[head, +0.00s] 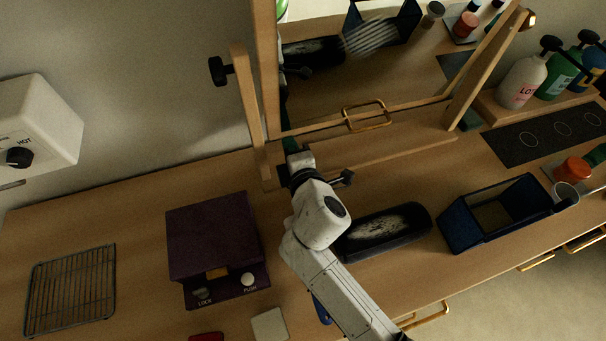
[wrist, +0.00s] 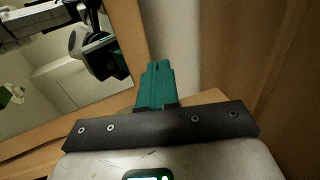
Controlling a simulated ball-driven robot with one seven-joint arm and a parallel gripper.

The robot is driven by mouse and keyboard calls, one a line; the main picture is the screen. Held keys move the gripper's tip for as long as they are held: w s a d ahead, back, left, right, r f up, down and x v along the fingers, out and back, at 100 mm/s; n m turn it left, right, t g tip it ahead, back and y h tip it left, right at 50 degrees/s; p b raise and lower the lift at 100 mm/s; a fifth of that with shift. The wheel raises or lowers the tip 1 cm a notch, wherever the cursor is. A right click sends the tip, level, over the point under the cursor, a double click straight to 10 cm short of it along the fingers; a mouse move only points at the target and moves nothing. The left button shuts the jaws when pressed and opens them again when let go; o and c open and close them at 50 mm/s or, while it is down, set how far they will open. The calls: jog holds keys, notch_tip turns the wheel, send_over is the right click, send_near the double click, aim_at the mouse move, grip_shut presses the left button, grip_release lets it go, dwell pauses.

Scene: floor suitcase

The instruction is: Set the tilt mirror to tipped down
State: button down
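The tilt mirror (head: 345,85) stands at the back of the counter in a wooden frame, between two wooden posts on a wooden base. A brass handle (head: 367,114) sits on its lower rail, and a black knob (head: 218,70) is on the left post. The glass reflects the counter and its objects; I cannot judge the exact tilt. My gripper (head: 291,144) is at the lower left corner of the mirror, near the left post, left of the handle. In the wrist view its teal fingers (wrist: 157,70) are together with nothing visible between them, beside the mirror frame (wrist: 130,40).
A purple box (head: 212,240) and a wire rack (head: 70,290) are at left. A dark brush-like block (head: 385,232) and a blue open bin (head: 500,213) lie right of my arm. Bottles (head: 522,82) and a hob (head: 550,135) are at far right. Bare counter lies at back left.

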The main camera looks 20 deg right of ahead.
aim_at(286, 135)
jog(key=shift+w+r, duration=0.15)
jog(key=shift+w, duration=1.15)
jog(key=shift+w+r, duration=0.1)
jog(key=shift+w, duration=1.15)
jog(key=shift+s, duration=0.1)
jog(key=v, duration=1)
jog(key=shift+s+b, duration=0.3)
